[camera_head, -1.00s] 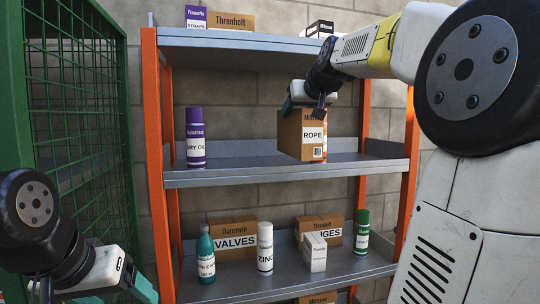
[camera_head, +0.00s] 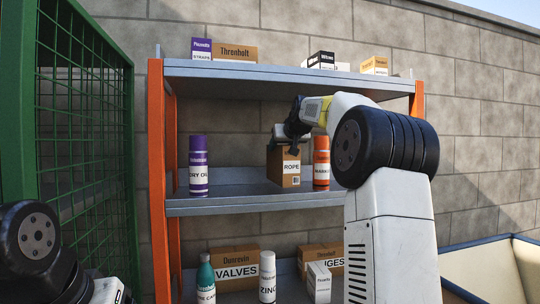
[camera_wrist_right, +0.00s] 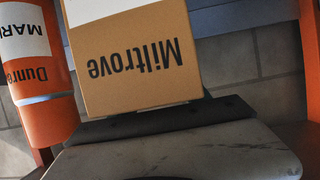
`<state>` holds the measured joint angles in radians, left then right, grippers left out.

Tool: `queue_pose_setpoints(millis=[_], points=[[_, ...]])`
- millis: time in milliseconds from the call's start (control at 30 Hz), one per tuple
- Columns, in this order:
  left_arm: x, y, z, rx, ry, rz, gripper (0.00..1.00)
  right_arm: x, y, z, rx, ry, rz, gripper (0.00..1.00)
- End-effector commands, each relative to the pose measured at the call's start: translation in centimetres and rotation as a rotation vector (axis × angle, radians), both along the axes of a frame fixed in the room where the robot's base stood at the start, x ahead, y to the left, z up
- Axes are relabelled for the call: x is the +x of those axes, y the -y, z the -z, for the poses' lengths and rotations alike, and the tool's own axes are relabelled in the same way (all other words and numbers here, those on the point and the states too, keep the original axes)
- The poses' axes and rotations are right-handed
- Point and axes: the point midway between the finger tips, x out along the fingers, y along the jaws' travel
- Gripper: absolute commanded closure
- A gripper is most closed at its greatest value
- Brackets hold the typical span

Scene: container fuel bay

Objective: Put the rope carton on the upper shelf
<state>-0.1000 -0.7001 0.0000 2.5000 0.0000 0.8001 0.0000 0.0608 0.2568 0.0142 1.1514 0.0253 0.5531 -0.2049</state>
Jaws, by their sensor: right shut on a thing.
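The rope carton (camera_head: 291,170) is a brown box with a white ROPE label, upright between the middle and top boards of the rack. Its base is on or just above the middle board (camera_head: 240,202); I cannot tell which. My right gripper (camera_head: 289,148) is shut on the carton's upper part. In the right wrist view the carton (camera_wrist_right: 135,60) shows its Miltrove print upside down, close to the gripper. My left gripper is outside the head view; only part of its arm shows at bottom left.
An orange can (camera_head: 321,162) stands right of the carton and a purple can (camera_head: 198,165) stands to the left, with free room between. Boxes, including a Threnholt carton (camera_head: 234,52), stand on the top board (camera_head: 270,74). Green mesh (camera_head: 80,140) borders the left.

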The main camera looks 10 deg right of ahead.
Motion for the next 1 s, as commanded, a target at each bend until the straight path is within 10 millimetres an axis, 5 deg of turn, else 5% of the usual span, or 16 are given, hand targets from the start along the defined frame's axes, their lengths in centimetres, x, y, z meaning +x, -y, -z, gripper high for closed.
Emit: queue_pose_setpoints(millis=[200,600,633,700,1000], points=[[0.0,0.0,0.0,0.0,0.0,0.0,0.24,-0.2,0.1,2.2,0.001,0.003,0.001,1.0],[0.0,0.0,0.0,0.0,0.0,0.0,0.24,-0.2,0.1,2.7,0.0,0.004,0.001,1.0],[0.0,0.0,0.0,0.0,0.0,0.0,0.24,-0.1,0.1,2.9,0.0,-0.002,0.001,0.42],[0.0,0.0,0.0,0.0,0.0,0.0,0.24,-0.1,0.1,2.9,0.0,-0.002,0.001,0.28],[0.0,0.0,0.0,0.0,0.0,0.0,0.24,-0.1,0.1,2.9,0.0,-0.002,0.001,0.24]])
